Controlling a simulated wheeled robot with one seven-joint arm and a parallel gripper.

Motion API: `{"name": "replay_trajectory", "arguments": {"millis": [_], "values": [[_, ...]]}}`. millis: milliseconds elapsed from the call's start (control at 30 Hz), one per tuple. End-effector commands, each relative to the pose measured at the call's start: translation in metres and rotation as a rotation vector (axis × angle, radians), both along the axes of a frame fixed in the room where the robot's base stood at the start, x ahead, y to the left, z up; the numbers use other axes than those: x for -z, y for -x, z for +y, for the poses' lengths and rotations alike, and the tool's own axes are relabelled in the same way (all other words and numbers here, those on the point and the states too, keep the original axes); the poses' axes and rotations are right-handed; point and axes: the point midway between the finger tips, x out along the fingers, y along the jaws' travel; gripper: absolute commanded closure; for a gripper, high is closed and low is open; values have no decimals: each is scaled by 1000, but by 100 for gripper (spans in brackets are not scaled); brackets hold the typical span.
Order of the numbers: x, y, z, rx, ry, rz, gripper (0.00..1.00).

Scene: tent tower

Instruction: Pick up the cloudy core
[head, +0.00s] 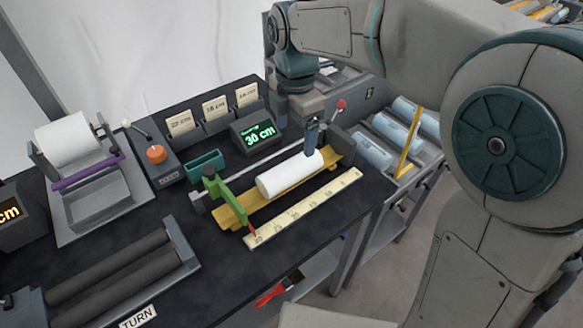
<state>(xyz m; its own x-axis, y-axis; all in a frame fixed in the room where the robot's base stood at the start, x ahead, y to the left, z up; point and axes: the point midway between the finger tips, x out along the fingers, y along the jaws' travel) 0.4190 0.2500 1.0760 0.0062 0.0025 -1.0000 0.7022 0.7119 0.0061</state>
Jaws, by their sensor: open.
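A smooth white cylindrical core (290,174) lies in a yellow cradle (234,215) on the black bench. Several pale blue, cloudy-looking cores (368,150) lie in the grey rack on the right; I cannot tell which core is the cloudy one. My gripper (302,108) points down behind the far end of the yellow cradle and appears empty. Its fingertips are hard to make out. A dark blue upright piece (312,135) stands at the white core's far end, and I cannot tell whether it touches the core.
A green stop (232,198) stands at the cradle's near end. A ruler (303,207) lies in front. A display (257,134) reads 30 cm, with labelled card holders (214,109) behind. A white roll (69,142), an orange-knobbed box (157,154) and dark rollers (120,270) stand left.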

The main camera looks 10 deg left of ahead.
Motion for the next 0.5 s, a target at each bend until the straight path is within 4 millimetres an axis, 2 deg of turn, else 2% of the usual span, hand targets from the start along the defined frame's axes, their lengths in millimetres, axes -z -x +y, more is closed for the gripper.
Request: {"name": "replay_trajectory", "arguments": {"millis": [167, 500], "values": [[13, 0, 10, -76, 5, 10, 20], [76, -1, 9, -74, 5, 10, 20]]}}
